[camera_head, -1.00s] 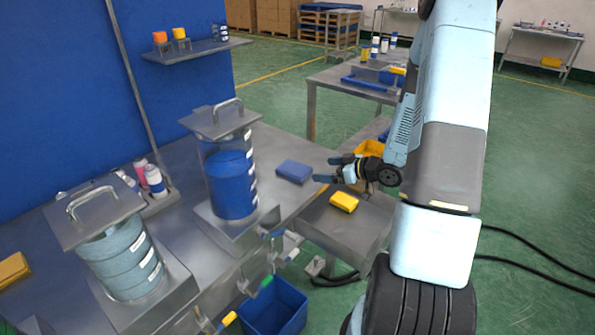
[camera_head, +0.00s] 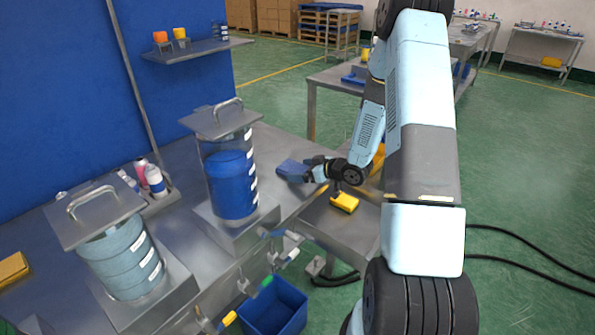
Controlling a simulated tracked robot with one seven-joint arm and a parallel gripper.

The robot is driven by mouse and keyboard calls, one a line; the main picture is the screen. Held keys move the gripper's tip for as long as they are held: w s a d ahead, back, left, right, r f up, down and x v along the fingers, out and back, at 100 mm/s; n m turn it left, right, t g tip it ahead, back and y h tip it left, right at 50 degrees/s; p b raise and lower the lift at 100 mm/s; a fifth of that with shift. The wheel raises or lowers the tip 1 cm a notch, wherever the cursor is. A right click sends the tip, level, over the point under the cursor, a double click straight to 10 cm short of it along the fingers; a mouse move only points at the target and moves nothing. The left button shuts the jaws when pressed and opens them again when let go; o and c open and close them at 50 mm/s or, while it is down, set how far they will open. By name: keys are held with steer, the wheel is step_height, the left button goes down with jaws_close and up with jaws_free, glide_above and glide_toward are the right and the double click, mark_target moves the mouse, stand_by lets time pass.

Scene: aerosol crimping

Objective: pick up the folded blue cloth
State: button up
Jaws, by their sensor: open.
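The folded blue cloth (camera_head: 291,168) lies flat on the steel bench (camera_head: 270,140), right of the tall clear container with blue contents. My gripper (camera_head: 308,170) is at the right side of the cloth, low over the bench edge. Its fingers are open and overlap the cloth's right end in the picture. I cannot tell whether the fingers touch the cloth or straddle it.
The clear container with blue contents (camera_head: 232,185) stands left of the cloth. A yellow folded cloth (camera_head: 344,202) lies on the lower steel table (camera_head: 335,228) below my gripper. A blue bin (camera_head: 273,308) is on the floor. Valves stick out along the bench front.

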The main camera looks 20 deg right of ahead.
steer(key=shift+w+a, duration=0.1)
steer(key=shift+c, duration=0.2)
steer(key=c, duration=0.7)
steer(key=shift+c, duration=0.2)
